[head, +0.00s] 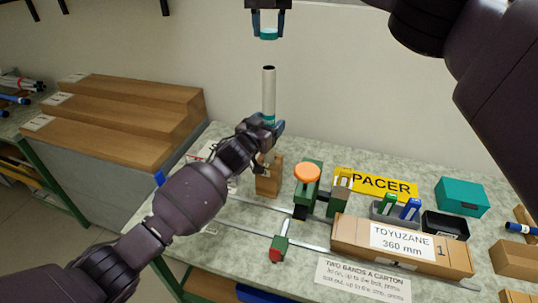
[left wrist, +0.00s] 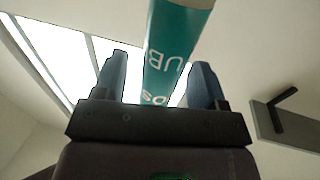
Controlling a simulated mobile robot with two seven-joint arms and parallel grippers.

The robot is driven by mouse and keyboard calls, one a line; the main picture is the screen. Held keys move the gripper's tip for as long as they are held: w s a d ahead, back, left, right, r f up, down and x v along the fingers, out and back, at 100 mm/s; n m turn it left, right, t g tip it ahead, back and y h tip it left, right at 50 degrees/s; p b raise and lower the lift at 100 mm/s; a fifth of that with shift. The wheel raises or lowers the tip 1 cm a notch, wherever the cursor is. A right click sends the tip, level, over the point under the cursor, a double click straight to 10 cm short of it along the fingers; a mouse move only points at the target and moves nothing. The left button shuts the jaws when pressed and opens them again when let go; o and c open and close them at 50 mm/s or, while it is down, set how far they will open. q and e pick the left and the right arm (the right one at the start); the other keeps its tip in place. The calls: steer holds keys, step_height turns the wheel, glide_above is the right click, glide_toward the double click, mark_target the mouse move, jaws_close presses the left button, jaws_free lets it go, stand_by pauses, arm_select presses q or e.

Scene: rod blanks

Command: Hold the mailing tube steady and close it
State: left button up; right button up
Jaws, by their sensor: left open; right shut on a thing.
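The mailing tube (head: 268,88) stands upright in a wooden block (head: 269,178). It is white with a teal lower part, and its top end is open and dark. My left gripper (head: 270,124) is open at the tube's lower part. In the left wrist view, the teal, lettered part of the tube (left wrist: 172,45) shows between the two spread blue fingers (left wrist: 159,82), with gaps beside it. My right gripper (head: 269,28) is shut on a teal cap (head: 268,34), held above the open tube end and apart from it.
An orange-topped green device (head: 307,174) stands right of the block. A yellow PACER sign (head: 376,185), a long carton (head: 400,245), a teal box (head: 461,196) and a black tray (head: 445,224) fill the bench's right side. Stepped wooden boards (head: 120,115) stand at left.

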arm_select(q)
steer(key=shift+x, duration=1.1)
jaws_close()
